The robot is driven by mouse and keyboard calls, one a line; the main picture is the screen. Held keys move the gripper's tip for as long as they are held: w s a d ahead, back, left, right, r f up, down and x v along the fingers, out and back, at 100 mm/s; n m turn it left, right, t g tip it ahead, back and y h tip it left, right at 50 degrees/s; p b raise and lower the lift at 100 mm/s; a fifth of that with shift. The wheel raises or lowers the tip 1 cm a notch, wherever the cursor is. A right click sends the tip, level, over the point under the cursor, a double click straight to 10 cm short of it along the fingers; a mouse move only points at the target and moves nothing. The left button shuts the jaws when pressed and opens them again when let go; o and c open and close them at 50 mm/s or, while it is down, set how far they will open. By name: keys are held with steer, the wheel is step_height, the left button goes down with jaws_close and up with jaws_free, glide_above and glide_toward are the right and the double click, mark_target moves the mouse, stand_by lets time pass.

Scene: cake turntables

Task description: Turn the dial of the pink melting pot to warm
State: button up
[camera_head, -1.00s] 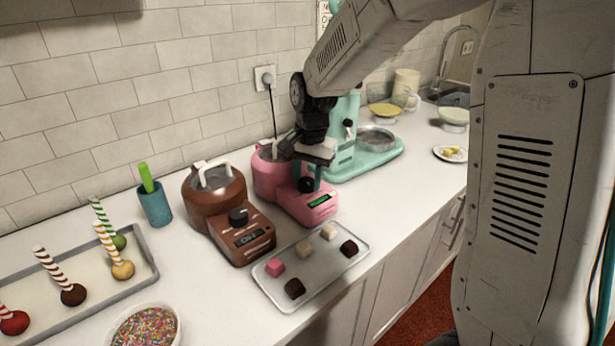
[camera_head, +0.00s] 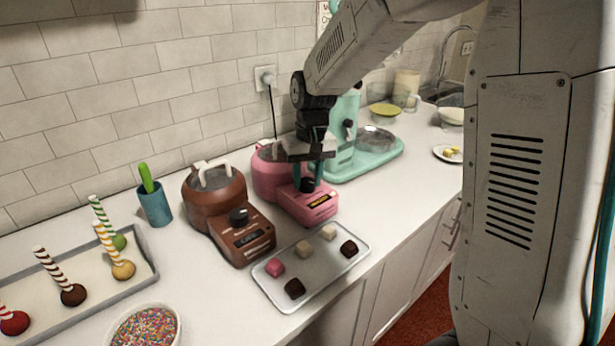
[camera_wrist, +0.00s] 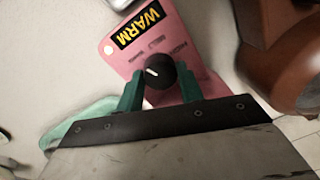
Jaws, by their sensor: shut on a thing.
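The pink melting pot (camera_head: 270,178) stands on the counter between the brown pot and the mint mixer. Its black dial (camera_wrist: 159,72) sits on the sloped pink front panel, with a white pointer mark. The display (camera_wrist: 140,24) reads WARM in yellow in the wrist view; it also glows yellow in the head view (camera_head: 321,199). My gripper (camera_wrist: 160,88) has its green fingers closed on both sides of the dial. In the head view my gripper (camera_head: 308,178) reaches down over the panel and partly hides the pot.
The brown melting pot (camera_head: 212,208) stands close on the left. A tray (camera_head: 320,283) of chocolates lies just in front. The mint mixer (camera_head: 346,145) is close on the right. Cake pops on a tray (camera_head: 140,286) and a sprinkle bowl (camera_head: 145,330) are farther left.

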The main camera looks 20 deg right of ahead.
mark_target(310, 180)
steer(key=shift+n, duration=0.5)
steer(key=o, duration=0.7)
steer(key=r, duration=0.8)
steer(key=shift+d, duration=0.25)
steer(key=shift+f, duration=0.1)
